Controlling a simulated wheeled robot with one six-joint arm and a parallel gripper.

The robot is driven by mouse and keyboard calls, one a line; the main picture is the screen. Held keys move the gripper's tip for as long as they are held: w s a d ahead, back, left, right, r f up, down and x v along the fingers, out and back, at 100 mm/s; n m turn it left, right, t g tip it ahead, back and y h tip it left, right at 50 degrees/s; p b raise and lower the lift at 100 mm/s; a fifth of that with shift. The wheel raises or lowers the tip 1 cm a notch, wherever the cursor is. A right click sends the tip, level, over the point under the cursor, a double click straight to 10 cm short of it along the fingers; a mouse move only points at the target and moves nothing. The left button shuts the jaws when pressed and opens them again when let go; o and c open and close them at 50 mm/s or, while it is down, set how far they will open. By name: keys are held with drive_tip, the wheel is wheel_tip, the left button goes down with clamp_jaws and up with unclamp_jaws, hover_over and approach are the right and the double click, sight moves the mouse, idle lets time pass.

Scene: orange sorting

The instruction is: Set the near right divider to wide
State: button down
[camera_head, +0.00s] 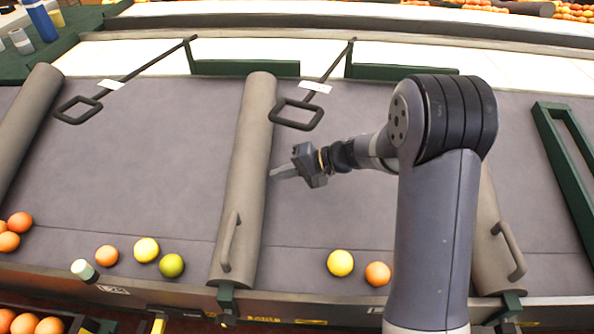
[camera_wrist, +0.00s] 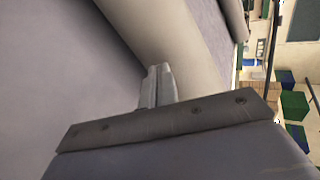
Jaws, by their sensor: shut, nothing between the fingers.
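A long grey padded divider (camera_head: 245,170) runs from near to far across the belt in the middle of the head view. It has a bar handle (camera_head: 230,242) at its near end. A second grey divider (camera_head: 487,230) with a bar handle (camera_head: 511,250) stands at the right, partly hidden by my arm. My gripper (camera_head: 284,172) is shut and empty, its fingers pointing left at the middle divider's right side. In the wrist view the closed fingertips (camera_wrist: 158,88) are close to a pale padded divider (camera_wrist: 165,35); I cannot tell whether they touch.
A yellow fruit (camera_head: 340,263) and an orange (camera_head: 378,274) lie on the near belt between the dividers. More fruit (camera_head: 146,250) lies left of the middle divider. Black square-ended paddles (camera_head: 297,114) hang over the far belt. A green frame (camera_head: 565,150) stands at right.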

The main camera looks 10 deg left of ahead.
sight(261, 171)
drive_tip(key=shift+a+f, duration=0.15)
drive_tip(key=shift+a, duration=0.3)
drive_tip(key=shift+a+f+b, duration=0.15)
drive_tip(key=shift+a+b, duration=0.4)
drive_tip(key=shift+b, duration=0.15)
drive_tip(key=a+b, duration=0.2)
drive_tip(key=a, duration=0.1)
drive_tip(key=shift+s+a, duration=0.1)
drive_tip(key=shift+a, duration=0.05)
drive_tip(key=shift+a+b, duration=0.3)
drive_tip(key=shift+b, duration=0.1)
drive_tip(key=shift+r, duration=0.3)
